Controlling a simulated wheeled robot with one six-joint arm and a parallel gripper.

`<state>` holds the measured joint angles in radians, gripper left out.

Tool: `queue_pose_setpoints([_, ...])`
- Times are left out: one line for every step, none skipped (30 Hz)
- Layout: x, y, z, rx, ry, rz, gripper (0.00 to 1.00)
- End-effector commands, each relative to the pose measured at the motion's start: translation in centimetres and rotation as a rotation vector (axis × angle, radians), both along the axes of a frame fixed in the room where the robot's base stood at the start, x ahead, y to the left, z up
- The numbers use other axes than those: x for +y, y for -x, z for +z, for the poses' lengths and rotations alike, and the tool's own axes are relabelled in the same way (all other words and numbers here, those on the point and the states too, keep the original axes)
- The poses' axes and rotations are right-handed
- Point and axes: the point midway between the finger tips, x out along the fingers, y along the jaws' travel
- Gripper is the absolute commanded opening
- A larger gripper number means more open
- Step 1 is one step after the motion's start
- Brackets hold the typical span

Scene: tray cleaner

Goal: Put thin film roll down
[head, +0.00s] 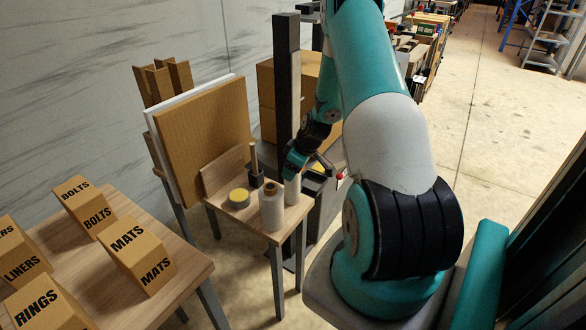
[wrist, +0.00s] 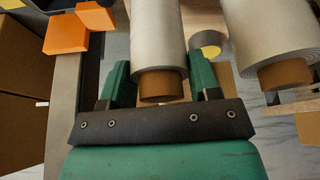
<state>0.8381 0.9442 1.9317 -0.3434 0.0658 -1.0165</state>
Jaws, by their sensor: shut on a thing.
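The thin film roll (wrist: 158,40) is a pale roll on a brown cardboard core. My gripper (wrist: 160,80) is shut on it, with one green finger on each side near the core's end. In the head view the held roll (head: 292,190) is upright at the right edge of the small wooden table (head: 282,228), partly hidden by my gripper (head: 296,168). I cannot tell whether its base touches the tabletop. A second, wider film roll (head: 272,208) stands on the table just left of it, and it shows at right in the wrist view (wrist: 268,35).
A yellow-and-grey tape roll (head: 239,199) and a dark holder (head: 256,179) with a wooden stick stand on the table. Cardboard sheets (head: 205,135) lean behind it. A dark upright post (head: 287,85) rises close by. Another table at left holds labelled boxes (head: 135,252).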

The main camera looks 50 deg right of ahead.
Motion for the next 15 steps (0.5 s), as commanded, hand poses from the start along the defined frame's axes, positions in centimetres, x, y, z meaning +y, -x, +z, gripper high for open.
queue_pose_setpoints([-0.02, -0.02, 0.04, -0.001, 0.0, 0.0, 0.07])
queue_pose_setpoints([-0.02, -0.02, -0.01, -0.001, 0.0, 0.0, 0.07])
queue_pose_setpoints([-0.01, -0.01, -0.15, 0.0, 0.0, 0.0, 0.07])
queue_pose_setpoints([-0.01, -0.01, -0.28, 0.0, 0.0, 0.0, 0.07])
queue_pose_setpoints([-0.01, -0.01, -0.39, 0.0, 0.0, 0.0, 0.07])
queue_pose_setpoints([0.0, 0.01, -0.3, 0.0, 0.0, -0.001, 0.63])
queue_pose_setpoints([0.01, 0.01, -0.27, 0.0, 0.0, -0.001, 0.7])
queue_pose_setpoints([0.01, 0.01, -0.26, 0.0, 0.0, -0.001, 0.77])
queue_pose_setpoints([0.01, 0.01, -0.26, 0.0, 0.0, -0.001, 0.82])
queue_pose_setpoints([0.01, 0.01, -0.26, 0.0, -0.001, -0.001, 0.82])
queue_pose_setpoints([0.01, 0.01, -0.26, 0.0, -0.001, -0.001, 0.82])
queue_pose_setpoints([0.01, 0.01, -0.26, 0.0, -0.001, -0.001, 0.82])
queue_pose_setpoints([0.01, 0.02, -0.25, 0.0, -0.001, -0.001, 0.82])
queue_pose_setpoints([0.01, 0.02, -0.25, 0.0, -0.001, -0.001, 0.82])
queue_pose_setpoints([0.01, 0.02, -0.25, 0.0, -0.001, -0.001, 0.82])
